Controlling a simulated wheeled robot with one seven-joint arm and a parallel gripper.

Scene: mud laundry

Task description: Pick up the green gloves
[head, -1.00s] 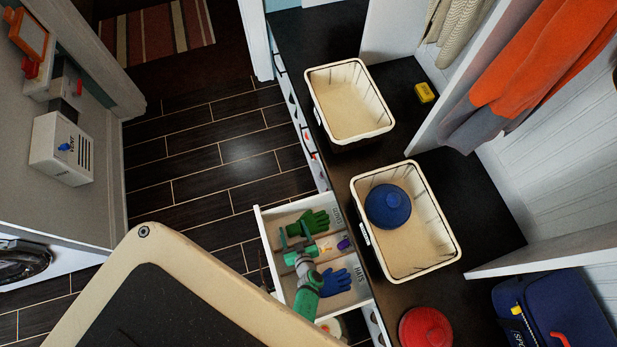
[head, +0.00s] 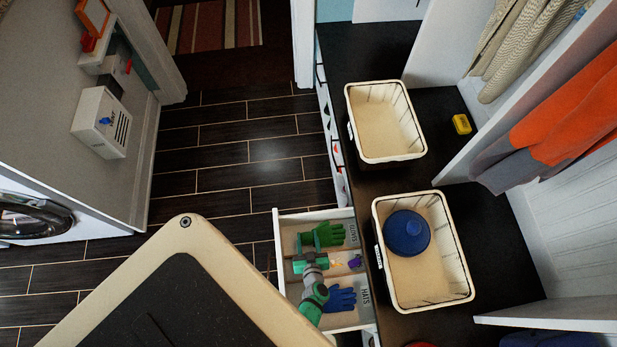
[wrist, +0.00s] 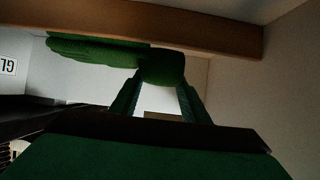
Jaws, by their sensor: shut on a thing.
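The green gloves (head: 326,235) lie in the far compartment of an open white drawer (head: 290,217), fingers pointing right. My gripper (head: 303,240) reaches over the drawer from below and is shut on their left, cuff end. In the wrist view, the green gloves (wrist: 85,50) stretch across the top, and their rounded end sits between the two fingertips of my gripper (wrist: 158,82). I cannot tell whether the gloves are lifted off the drawer floor.
Right of the drawer, a dark bench (head: 435,165) holds two cream baskets (head: 352,115) (head: 380,270), one with a blue round item (head: 407,233). Dark floor (head: 240,180) lies open left.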

